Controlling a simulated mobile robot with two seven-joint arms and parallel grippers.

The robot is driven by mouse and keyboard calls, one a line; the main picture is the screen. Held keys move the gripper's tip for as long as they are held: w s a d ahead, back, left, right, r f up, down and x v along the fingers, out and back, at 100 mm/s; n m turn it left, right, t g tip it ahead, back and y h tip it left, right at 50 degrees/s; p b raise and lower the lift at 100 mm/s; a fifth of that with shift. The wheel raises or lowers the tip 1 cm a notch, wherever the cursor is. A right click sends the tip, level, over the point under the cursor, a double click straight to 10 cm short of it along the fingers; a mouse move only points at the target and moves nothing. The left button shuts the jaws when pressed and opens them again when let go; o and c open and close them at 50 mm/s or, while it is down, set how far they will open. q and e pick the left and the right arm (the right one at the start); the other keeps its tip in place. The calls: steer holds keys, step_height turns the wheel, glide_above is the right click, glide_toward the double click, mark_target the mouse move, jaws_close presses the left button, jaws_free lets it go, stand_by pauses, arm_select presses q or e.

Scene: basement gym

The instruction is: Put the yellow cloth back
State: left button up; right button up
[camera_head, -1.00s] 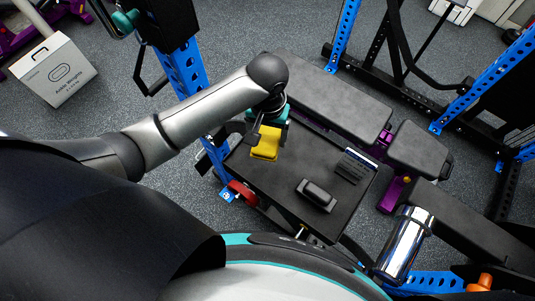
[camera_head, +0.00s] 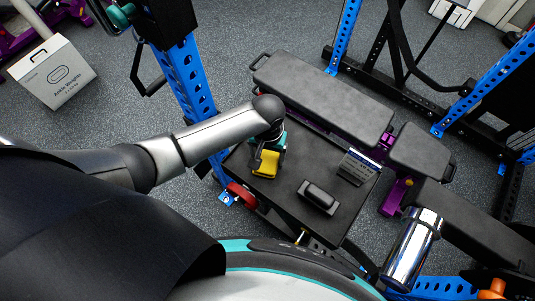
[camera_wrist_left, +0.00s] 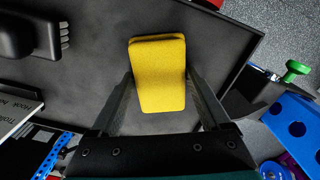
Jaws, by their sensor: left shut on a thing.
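The yellow cloth (camera_head: 265,163) is a folded block over the left part of a black tray-like top (camera_head: 283,197). My left gripper (camera_head: 267,147) comes in from the left and is shut on the cloth. In the left wrist view the cloth (camera_wrist_left: 158,75) sits between the two dark fingers (camera_wrist_left: 160,92), its far end sticking out past them. I cannot tell whether the cloth touches the black top. My right gripper is not in view.
A black brush (camera_head: 319,197) lies on the top, right of the cloth. A small dark sign (camera_head: 358,167) with lettering stands near the right edge. A padded bench (camera_head: 325,90) runs behind. A blue rack post (camera_head: 186,75) stands behind my left forearm.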

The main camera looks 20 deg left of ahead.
mark_target(268, 157)
arm_select(q)
steer(key=o, duration=1)
steer(key=shift+r, duration=0.1)
step_height(268, 157, up, 12)
steer(key=shift+f+p, duration=0.1)
steer(key=shift+p, duration=1.15)
